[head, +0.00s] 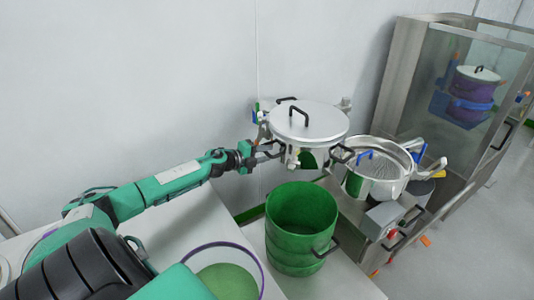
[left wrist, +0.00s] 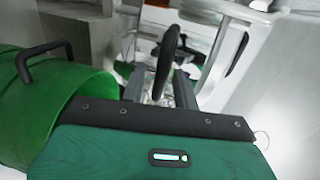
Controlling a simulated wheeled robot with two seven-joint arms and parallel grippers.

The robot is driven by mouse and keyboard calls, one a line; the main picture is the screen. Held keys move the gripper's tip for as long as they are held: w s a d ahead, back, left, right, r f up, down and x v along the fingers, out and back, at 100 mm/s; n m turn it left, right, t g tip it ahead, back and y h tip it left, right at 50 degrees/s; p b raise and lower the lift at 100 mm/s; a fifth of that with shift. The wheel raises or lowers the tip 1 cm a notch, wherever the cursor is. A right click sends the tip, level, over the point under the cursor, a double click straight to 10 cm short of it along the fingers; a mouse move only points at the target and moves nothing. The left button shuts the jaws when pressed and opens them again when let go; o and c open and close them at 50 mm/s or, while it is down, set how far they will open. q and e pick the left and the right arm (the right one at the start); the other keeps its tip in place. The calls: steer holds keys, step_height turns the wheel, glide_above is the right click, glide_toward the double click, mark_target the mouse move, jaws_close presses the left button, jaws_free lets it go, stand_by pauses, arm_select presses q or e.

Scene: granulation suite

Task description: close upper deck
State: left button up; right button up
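The upper deck appears to be the silver round pan with a flat lid and black top handle (head: 308,122). It stands out to the left of an open silver sieve bowl (head: 373,185), whose mesh interior is uncovered. My left gripper (head: 267,151) is at the left side of the lidded pan, by its black side handle. In the left wrist view, a dark handle bar (left wrist: 166,62) stands between the fingers of my left gripper (left wrist: 160,90), with gaps showing beside it, so the fingers look open around it. My right gripper is not in view.
A green drum (head: 300,215) with a black handle stands below the pan, and also shows in the left wrist view (left wrist: 60,105). A white table (head: 190,232) is under my left arm. A steel and glass cabinet (head: 455,105) stands at right. Open floor lies at far right.

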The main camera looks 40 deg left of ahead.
arm_select(q)
steer(key=shift+w+d, duration=0.15)
steer(key=shift+w, duration=0.3)
steer(key=shift+w+f, duration=0.1)
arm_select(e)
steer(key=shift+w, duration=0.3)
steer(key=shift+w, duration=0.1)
